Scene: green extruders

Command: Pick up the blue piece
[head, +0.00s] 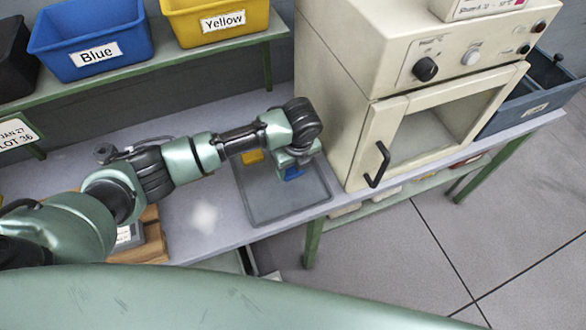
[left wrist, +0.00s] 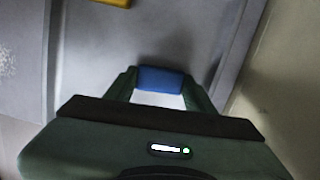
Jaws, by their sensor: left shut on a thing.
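The blue piece (head: 292,174) is at the tip of my left gripper (head: 293,170), over the grey tray (head: 262,221) on the bench. In the left wrist view the blue piece (left wrist: 161,79) sits between the two green fingers of my left gripper (left wrist: 160,84), which are shut on it. I cannot tell whether the piece touches the tray floor. A yellow piece (head: 252,155) lies in the tray, partly hidden by my left arm; it also shows at the top of the left wrist view (left wrist: 112,2). My right gripper is not in view.
A cream oven-like machine (head: 345,70) with a black door handle stands just right of the tray. A blue bin (head: 90,40) labelled Blue and a yellow bin (head: 215,20) labelled Yellow stand on the shelf behind.

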